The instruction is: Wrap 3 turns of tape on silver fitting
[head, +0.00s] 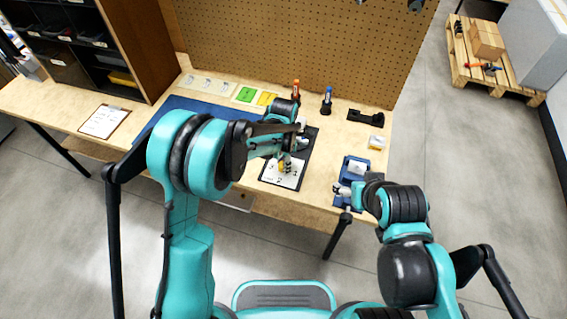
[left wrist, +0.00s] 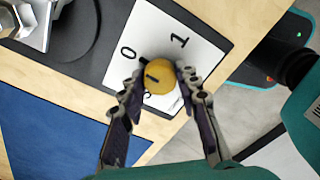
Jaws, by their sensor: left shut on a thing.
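My left gripper (left wrist: 155,85) is shut on a round yellow knob (left wrist: 160,76) with a dark pointer mark. The knob stands over a white card (left wrist: 195,43) printed with numbers; the 0 and 1 show clearly, while the fingers and knob partly hide the rest. In the head view my left gripper (head: 280,152) is over this card (head: 272,179). A shiny silver fitting (left wrist: 35,24) is cut off at the top left of the left wrist view. My right gripper (head: 345,190) is at a blue tray; its jaws are too small to judge. I cannot identify the tape with certainty.
The blue tray (head: 346,176) with a white piece is at the table's front right. An orange-topped bottle (head: 295,91), a blue-topped bottle (head: 327,101) and a black holder (head: 365,116) stand at the back. A clipboard (head: 107,121) lies left. Pegboard (head: 300,45) closes the back.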

